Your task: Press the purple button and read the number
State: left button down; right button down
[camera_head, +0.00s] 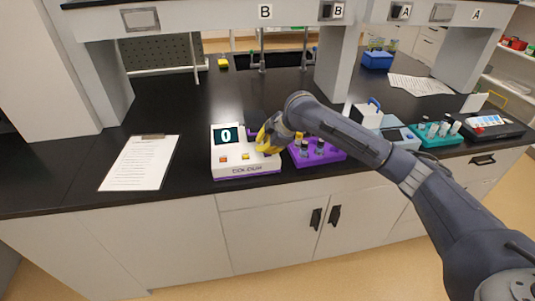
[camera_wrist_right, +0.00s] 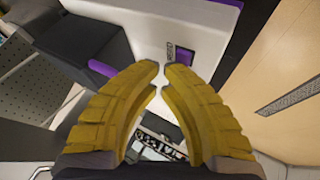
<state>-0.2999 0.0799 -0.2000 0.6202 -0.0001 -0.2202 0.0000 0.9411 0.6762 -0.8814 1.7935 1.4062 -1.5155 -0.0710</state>
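The white device (camera_head: 231,160) stands near the counter's front edge, with "COLOUR" on its front. Its dark display (camera_head: 226,135) reads 0. An orange button (camera_head: 223,158) and a yellow button (camera_head: 245,156) show on top. The purple button (camera_wrist_right: 183,55) shows in the right wrist view, just past my fingertips; in the head view my gripper hides it. My right gripper (camera_head: 262,142) is over the device's right side. Its yellow fingers (camera_wrist_right: 161,80) are brought together, empty, with the tips close to the button; contact cannot be told. My left gripper is not in view.
A purple rack (camera_head: 325,158) with dark vials stands right of the device, under my right arm. A clipboard with paper (camera_head: 139,163) lies to the left. A teal rack (camera_head: 437,139) and a dark instrument (camera_head: 492,127) stand farther right.

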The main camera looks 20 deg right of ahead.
jog(key=shift+f, duration=0.4)
dwell(0.4)
jog(key=shift+r, duration=0.85)
jog(key=shift+r, duration=2.5)
